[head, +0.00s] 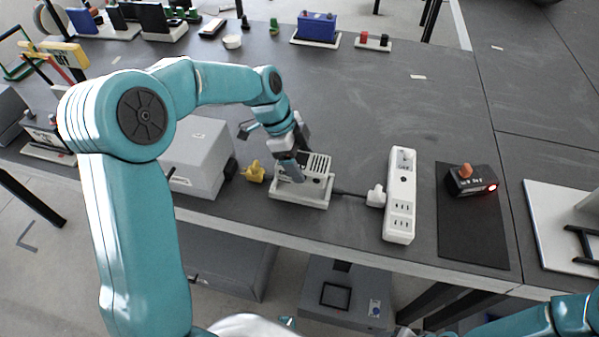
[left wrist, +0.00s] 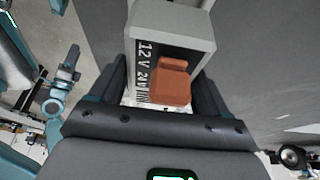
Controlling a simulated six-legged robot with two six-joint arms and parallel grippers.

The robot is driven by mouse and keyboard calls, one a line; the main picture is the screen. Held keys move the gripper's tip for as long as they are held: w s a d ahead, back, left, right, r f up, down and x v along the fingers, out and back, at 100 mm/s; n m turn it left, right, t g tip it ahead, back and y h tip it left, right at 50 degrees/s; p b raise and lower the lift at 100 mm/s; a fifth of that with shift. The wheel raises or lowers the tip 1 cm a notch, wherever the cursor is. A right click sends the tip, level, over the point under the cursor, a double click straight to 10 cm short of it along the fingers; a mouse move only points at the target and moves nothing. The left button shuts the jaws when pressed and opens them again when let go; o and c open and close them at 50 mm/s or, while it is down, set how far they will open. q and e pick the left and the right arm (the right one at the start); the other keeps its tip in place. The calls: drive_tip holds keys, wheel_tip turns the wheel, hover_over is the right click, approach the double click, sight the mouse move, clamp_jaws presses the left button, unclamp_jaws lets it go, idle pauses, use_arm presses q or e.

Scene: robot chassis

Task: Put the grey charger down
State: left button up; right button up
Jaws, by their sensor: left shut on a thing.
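The grey charger (head: 318,163) is a light box with vent slots, at or just above a white tray (head: 305,202) in the head view. I cannot tell whether it touches the tray. The finger tips are partly hidden. My right arm shows at the lower right of the head view, but its gripper is not clearly visible.
A white power strip (head: 401,215) with a white plug (head: 376,196) and dark cable is right of the tray. A dark box with orange knob (head: 465,171) and red light sits on a black mat (head: 458,240). A grey box (head: 205,150) and yellow connector (head: 254,173) are left.

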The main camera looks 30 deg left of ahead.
use_arm(q)
wheel_tip(320, 180, down, 4)
drive_tip(key=shift+f, duration=0.5)
drive_tip(key=shift+r, duration=0.1)
